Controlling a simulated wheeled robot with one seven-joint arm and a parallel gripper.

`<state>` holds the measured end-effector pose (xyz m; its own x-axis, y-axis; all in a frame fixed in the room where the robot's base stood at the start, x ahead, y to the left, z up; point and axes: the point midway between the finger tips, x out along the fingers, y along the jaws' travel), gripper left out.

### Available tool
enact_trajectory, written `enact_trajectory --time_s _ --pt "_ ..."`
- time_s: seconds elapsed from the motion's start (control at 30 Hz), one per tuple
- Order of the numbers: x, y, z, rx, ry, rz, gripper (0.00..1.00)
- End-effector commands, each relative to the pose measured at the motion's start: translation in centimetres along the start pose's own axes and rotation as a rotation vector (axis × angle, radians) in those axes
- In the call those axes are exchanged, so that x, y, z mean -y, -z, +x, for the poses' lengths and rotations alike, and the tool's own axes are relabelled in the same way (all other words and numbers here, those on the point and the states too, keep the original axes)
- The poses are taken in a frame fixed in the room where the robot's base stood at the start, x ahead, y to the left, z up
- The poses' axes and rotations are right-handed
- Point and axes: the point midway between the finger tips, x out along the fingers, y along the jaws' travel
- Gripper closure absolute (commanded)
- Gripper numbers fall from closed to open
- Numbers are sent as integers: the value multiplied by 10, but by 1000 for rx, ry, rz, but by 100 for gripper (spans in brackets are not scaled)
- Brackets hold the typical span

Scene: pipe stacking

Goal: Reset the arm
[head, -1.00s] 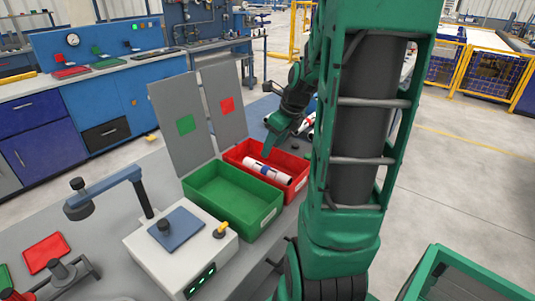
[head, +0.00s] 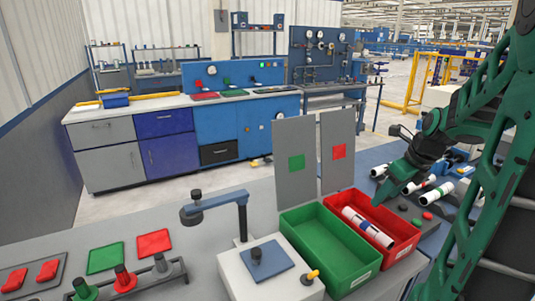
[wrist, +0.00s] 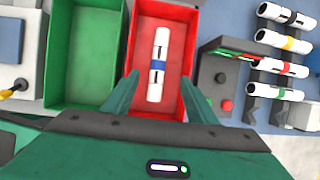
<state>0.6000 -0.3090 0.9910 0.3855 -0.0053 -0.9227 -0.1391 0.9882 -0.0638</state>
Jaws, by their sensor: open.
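My green arm rises at the right of the head view, and my gripper (head: 398,188) hangs over the red bin. In the wrist view my gripper (wrist: 160,98) is open, its two green fingers apart with nothing between the tips. A white pipe with a blue band (wrist: 158,66) lies in the red bin (wrist: 187,15) ahead of the fingers. The same pipe (head: 367,227) shows in the head view, inside the red bin (head: 412,247). The green bin (head: 312,270) beside it looks empty.
Several banded pipes (wrist: 275,65) lie on a rack right of the red bin, beside a small box with a red button (wrist: 226,106). Left of the bins stands a white device with a blue plate (head: 266,257). Two grey panels (head: 297,160) stand behind the bins.

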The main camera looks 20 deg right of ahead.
Motion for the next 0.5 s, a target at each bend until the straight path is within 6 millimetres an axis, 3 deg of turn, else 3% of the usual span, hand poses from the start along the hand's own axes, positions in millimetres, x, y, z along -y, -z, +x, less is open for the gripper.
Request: enact_trajectory --time_s 0.17,0.27,0.5 --pt "-4 2 -1 -7 -2 -47 48" --pt "-15 7 -4 -28 -9 -169 48" --pt "-54 32 -14 -102 -59 -672 48"
